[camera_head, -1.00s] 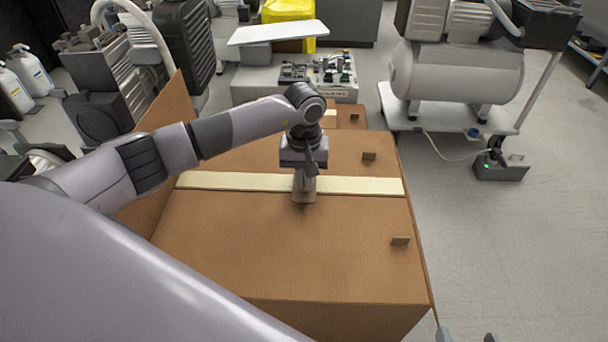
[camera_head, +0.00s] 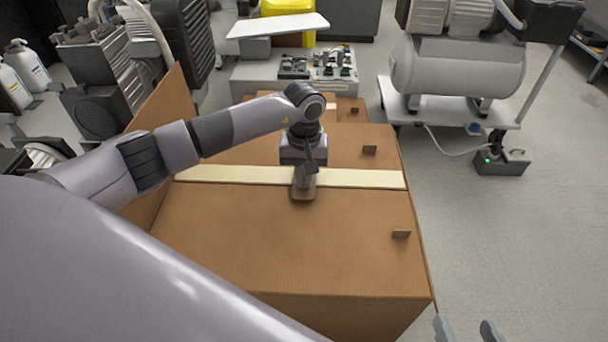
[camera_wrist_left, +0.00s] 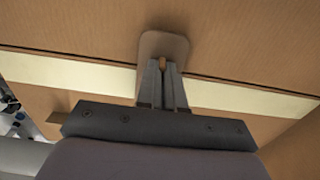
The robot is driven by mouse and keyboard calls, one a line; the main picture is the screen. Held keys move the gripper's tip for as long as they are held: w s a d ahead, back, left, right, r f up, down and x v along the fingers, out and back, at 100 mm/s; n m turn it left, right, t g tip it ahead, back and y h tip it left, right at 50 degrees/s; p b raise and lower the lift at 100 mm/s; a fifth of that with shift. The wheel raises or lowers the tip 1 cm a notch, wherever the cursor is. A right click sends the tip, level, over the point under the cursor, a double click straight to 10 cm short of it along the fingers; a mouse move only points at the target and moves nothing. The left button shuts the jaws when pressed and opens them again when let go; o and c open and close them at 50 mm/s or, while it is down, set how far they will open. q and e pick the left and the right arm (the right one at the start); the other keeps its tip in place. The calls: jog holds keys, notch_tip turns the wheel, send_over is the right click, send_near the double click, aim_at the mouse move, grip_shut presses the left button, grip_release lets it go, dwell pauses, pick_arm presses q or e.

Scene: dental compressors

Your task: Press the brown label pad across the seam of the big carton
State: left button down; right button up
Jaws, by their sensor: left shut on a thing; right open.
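The big carton (camera_head: 250,245) has a closed top with a dark seam and a cream strip (camera_head: 365,180) running beside it. My left gripper (camera_head: 304,178) is above the middle of the seam, pointing down. It is shut on the brown label pad (camera_head: 302,195). In the left wrist view the pad (camera_wrist_left: 163,44) spans the seam and overlaps the strip, with the fingers (camera_wrist_left: 162,75) on its small raised grip. The pad looks close to the carton top; I cannot tell whether it touches all over. My right gripper (camera_head: 466,331) is open and empty, at the bottom edge, right of the carton.
Small brown tabs (camera_head: 401,234) stand on the carton's right side. A raised flap (camera_head: 165,105) is at its left. A control box (camera_head: 300,75) stands behind. A compressor on a white cart (camera_head: 455,110) is at the back right. The floor at right is mostly clear.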

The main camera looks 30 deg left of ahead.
pick_arm(q)
jog(key=shift+f+b, duration=0.55)
jog(key=shift+f, duration=0.1)
dwell(0.4)
jog(key=shift+s+f, duration=0.15)
jog(key=shift+f, duration=0.1)
dwell(1.5)
jog(key=c, duration=1.2)
grip_release()
